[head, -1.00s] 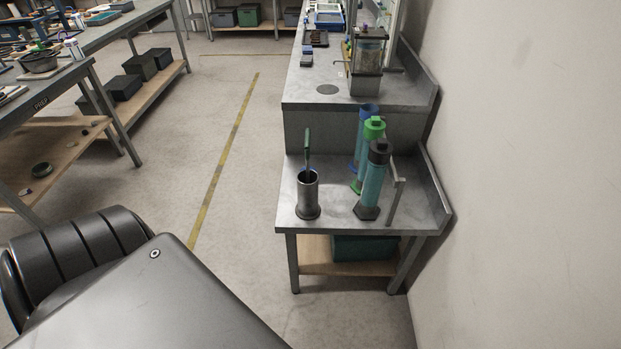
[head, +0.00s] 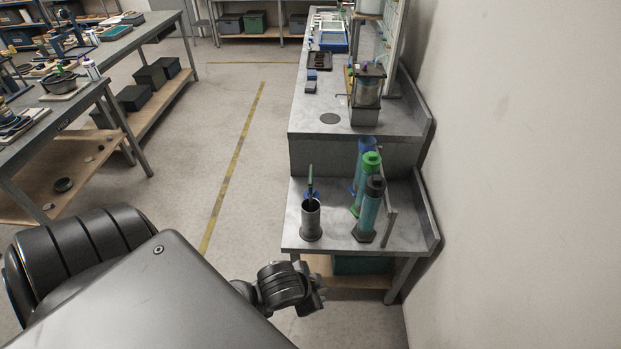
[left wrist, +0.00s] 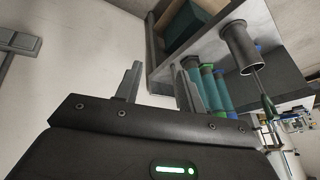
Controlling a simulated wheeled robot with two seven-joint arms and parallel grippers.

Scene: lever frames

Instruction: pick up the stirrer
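The stirrer (head: 310,180) has a dark green handle and stands upright in a grey metal cylinder (head: 311,220) on the near low bench. Its lower part is hidden inside the cylinder. In the left wrist view the stirrer (left wrist: 264,98) sticks out of the cylinder (left wrist: 240,48) at the right, tilted in the picture. My left gripper (left wrist: 158,70) is open, with nothing between its two fingers, and apart from the stirrer. In the head view a dark wrist, seemingly my left, shows below the bench's front edge. My right gripper is not in view.
Tall capped cylinders, one black-topped (head: 369,210), one green-topped (head: 370,162) and one blue, stand right of the stirrer's holder. A metal bar and raised bench edge lie farther right, near the wall. A higher bench (head: 350,118) rises behind. Floor to the left is open.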

